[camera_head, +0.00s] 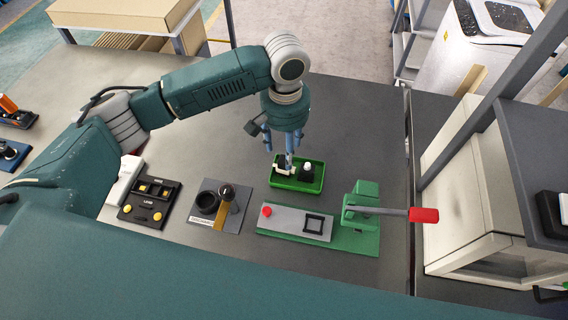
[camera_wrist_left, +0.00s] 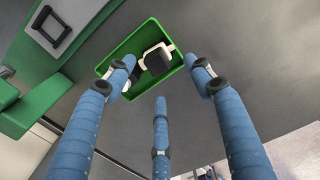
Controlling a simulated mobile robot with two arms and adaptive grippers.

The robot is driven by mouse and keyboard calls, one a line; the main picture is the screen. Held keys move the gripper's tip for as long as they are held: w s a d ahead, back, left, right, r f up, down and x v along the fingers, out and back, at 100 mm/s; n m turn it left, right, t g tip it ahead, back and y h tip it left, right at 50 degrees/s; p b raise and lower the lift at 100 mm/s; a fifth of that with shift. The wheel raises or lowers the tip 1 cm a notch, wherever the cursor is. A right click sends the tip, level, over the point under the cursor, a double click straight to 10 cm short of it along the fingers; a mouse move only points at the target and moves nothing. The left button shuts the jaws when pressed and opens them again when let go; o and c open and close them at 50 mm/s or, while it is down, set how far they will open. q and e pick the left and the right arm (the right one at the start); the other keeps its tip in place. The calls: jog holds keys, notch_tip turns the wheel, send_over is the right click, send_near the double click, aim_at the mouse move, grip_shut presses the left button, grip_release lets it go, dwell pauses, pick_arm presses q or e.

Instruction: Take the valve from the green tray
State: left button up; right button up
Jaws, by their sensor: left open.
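The green tray (camera_head: 290,186) lies on the grey table near the middle of the head view. It holds a white piece (camera_head: 281,169) at its left end and a black piece with a white top (camera_head: 306,173) at its right. I cannot tell for certain which is the valve. My left gripper (camera_head: 283,152) points down over the tray's left part, its blue fingers spread. In the left wrist view the open gripper (camera_wrist_left: 160,76) faces the tray (camera_wrist_left: 122,45), with black and white parts (camera_wrist_left: 157,56) in it; a finger hides some. My right gripper is not in view.
A green fixture with a red-tipped lever (camera_head: 362,212) and a grey plate (camera_head: 296,222) stand in front of the tray. A plate with black round parts (camera_head: 208,202) and a black box (camera_head: 150,202) lie left. The table behind the tray is clear.

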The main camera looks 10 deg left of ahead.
aim_at(284, 165)
pick_arm(q)
jog(key=shift+s+f+p, duration=0.2)
jog(key=shift+f+p, duration=0.4)
jog(key=shift+f, duration=1.9)
grip_shut()
